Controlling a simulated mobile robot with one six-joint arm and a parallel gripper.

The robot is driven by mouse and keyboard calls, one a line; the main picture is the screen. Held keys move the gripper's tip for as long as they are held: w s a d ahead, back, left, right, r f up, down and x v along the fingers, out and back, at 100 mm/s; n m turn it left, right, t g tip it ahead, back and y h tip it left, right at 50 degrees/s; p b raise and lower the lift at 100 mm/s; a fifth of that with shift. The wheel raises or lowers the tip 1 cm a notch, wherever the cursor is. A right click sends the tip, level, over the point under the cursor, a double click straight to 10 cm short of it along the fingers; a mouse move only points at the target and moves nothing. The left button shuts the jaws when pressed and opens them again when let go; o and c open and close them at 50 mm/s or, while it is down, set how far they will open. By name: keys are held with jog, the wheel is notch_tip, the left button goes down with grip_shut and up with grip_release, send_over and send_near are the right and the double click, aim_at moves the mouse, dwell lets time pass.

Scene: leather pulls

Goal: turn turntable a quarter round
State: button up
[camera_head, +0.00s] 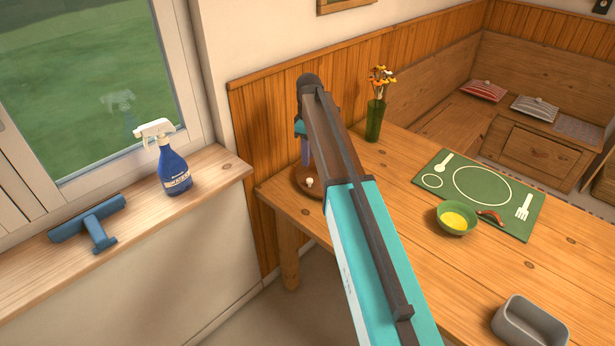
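The turntable (304,190) is a brown round disc near the left corner of the wooden table. A small white knob (309,182) shows on it near the front. My arm crosses in front and hides the right part of the disc. My gripper (306,163) hangs down beyond the arm, over the turntable. Only a narrow purple-blue part of it shows. The arm hides the rest, so I cannot tell whether it is open or shut, or whether it touches the turntable.
On the table (480,285) are a green vase with flowers (375,115), a green place mat (470,170), a green bowl (455,220), a sausage-like item (490,216) and a grey tin (527,330). A spray bottle (172,165) and blue squeegee (95,225) are on the windowsill.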

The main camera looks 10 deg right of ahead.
aim_at(308, 179)
jog(key=shift+f+p, duration=1.3)
jog(key=shift+f, duration=4.1)
grip_shut()
